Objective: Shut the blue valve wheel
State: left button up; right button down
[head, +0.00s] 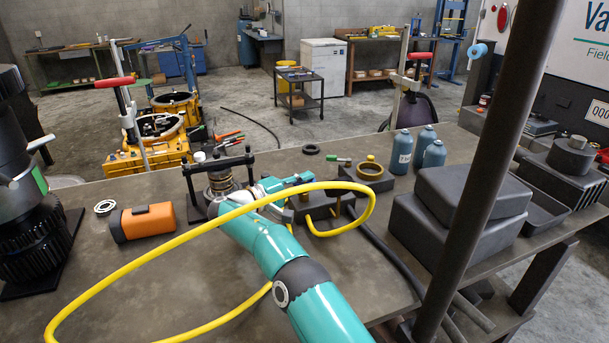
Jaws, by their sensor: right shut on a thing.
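A light blue round piece (478,51), perhaps the blue valve wheel, stands at the upper right beside the sign board. It is small, and I cannot tell how far it is turned. My right gripper (275,190) is at mid-bench, far from it, at the end of my teal arm. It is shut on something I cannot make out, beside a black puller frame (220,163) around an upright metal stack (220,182). A yellow hose (150,265) loops across the arm and hides part of the gripper. My left gripper is not in view.
An orange and black block (142,222) lies left of the puller. Several blue-grey bottles (399,152), dark cases (450,215) and a brass ring on a block (370,168) stand to the right. A dark post (490,160) crosses the right side.

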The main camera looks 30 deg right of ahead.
jog(key=shift+a+f, duration=0.1)
jog(key=shift+f, duration=0.25)
dwell(0.3)
jog(key=c, duration=1.5)
grip_release()
jog(key=shift+o, duration=0.2)
jog(key=shift+r, duration=0.1)
jog(key=shift+a, duration=0.2)
jog(key=a, duration=0.7)
